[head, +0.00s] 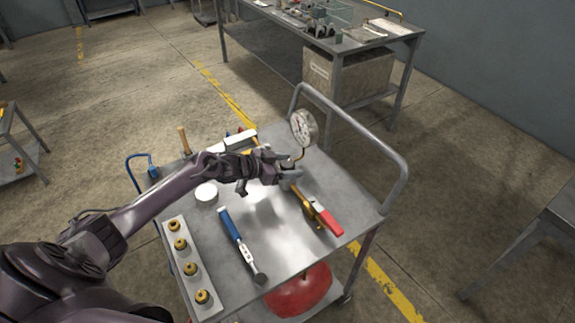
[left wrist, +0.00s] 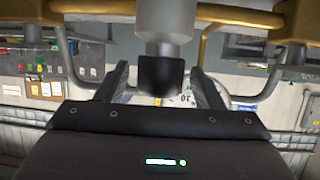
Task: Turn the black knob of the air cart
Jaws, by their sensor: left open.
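The air cart (head: 185,200) stands in front of me with a round pressure gauge (head: 303,127) near its far right side. My left gripper (head: 288,167) is over the cart top, just below and left of the gauge. In the left wrist view, the black knob (left wrist: 161,76) sits at the end of a light grey stem (left wrist: 165,20), between the two open fingers of my left gripper (left wrist: 158,84). A gap shows on each side of it. Part of the gauge face (left wrist: 183,99) shows behind. In the head view the gripper mostly hides the knob. My right gripper is not in view.
On the cart top lie a blue-handled tool (head: 240,246), a red-handled tool (head: 328,219), a white round piece (head: 206,192) and a strip with several brass fittings (head: 193,282). A red tank (head: 300,290) sits below.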

